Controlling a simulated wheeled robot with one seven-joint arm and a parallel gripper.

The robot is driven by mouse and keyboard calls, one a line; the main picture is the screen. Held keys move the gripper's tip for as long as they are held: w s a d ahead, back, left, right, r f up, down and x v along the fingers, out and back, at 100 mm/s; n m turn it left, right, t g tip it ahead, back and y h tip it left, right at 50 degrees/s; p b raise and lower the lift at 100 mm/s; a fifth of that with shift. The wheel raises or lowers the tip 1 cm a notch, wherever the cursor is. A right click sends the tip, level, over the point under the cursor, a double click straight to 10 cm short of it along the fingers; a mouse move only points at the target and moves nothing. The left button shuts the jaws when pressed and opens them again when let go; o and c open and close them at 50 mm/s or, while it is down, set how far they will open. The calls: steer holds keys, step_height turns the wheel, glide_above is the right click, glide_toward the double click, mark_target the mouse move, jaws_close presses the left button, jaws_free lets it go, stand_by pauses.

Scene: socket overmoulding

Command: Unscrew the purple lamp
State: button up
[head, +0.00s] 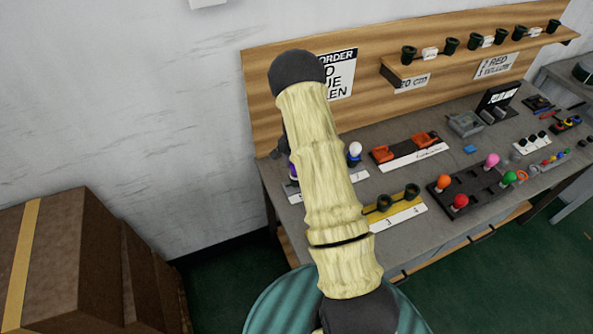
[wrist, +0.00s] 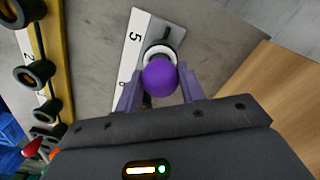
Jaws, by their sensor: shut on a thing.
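The purple lamp (wrist: 160,79) shows in the wrist view as a round purple bulb. It sits over a dark socket with a pale ring (wrist: 158,51), on a white strip (wrist: 134,45) marked 5. My gripper (wrist: 157,84) is shut on the lamp, with one purple-grey finger on each side of it. The lamp's lower part is hidden beneath the bulb. In the head view my arm covers most of this spot, and only a little purple shows at its left edge.
On the workbench (head: 440,220) a white lamp (head: 355,148) stands just right of my arm. A yellow-edged strip (head: 398,212) with dark sockets lies nearer. A black tray (head: 475,188) holds orange, red, pink and green lamps. A wooden back panel (head: 262,100) rises close behind; cardboard boxes (head: 75,265) stand at left.

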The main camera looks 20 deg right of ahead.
steer(key=n, duration=0.3)
steer(key=shift+n, duration=0.4)
steer(key=shift+b, duration=0.3)
steer(key=shift+n, duration=1.1)
steer(key=shift+s+d+n, duration=0.1)
steer(key=shift+n, duration=1.1)
steer(key=n, duration=0.4)
steer(key=shift+r+n, duration=0.1)
steer(key=shift+n, duration=0.2)
